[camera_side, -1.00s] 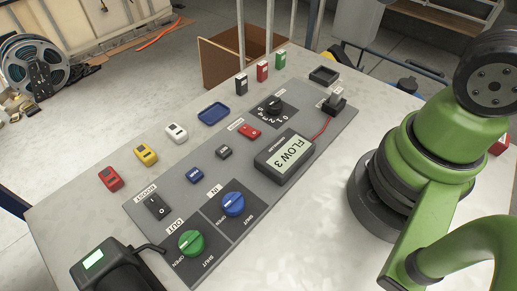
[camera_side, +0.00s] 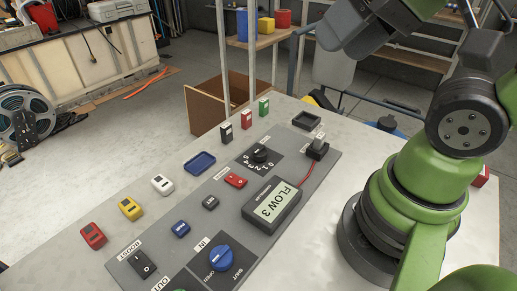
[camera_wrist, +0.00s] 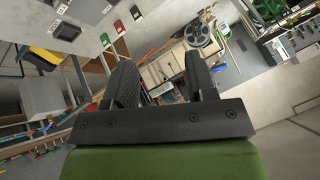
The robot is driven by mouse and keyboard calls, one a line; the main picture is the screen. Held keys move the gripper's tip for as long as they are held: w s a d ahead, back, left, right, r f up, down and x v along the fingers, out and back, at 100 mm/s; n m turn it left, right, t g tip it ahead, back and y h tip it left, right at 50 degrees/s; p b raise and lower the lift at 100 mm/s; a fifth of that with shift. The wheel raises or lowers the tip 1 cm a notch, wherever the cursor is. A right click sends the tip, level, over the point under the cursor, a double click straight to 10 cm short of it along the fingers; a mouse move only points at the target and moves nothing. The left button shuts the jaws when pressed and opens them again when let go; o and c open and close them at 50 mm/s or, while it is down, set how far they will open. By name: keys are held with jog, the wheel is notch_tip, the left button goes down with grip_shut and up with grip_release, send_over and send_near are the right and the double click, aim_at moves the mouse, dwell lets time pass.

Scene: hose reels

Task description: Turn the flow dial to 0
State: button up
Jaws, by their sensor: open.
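The flow dial (camera_side: 260,155) is a small black knob on a dark square plate with white numbers, towards the far end of the grey panel. The display box (camera_side: 272,207) in front of it reads FLOW 3. The knob's exact pointing is too small to read. My gripper (camera_wrist: 158,82) is open and empty in the wrist view, its two dark fingers apart and pointing away from the panel. The dial cannot be made out in that view. In the side view a dark part of my arm is high at the top right, well clear of the dial; no fingertips show there.
Blue IN valve knob (camera_side: 221,257), BOOST switch (camera_side: 142,264) and red switch (camera_side: 235,181) share the panel. A blue tray (camera_side: 201,162), a dark tray (camera_side: 306,120) and several small coloured blocks stand beside it. A plug with a red cable (camera_side: 317,148) is right of the dial.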

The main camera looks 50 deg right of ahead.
jog(key=shift+o, duration=0.8)
jog(key=shift+w, duration=0.2)
jog(key=m+g+h, duration=0.2)
jog(key=m+g, duration=0.5)
jog(key=m, duration=0.5)
send_over(259, 149)
notch_tip(259, 149, down, 20)
jog(key=shift+f, duration=0.1)
notch_tip(259, 149, down, 9)
jog(key=shift+f, duration=0.1)
jog(key=c, duration=0.9)
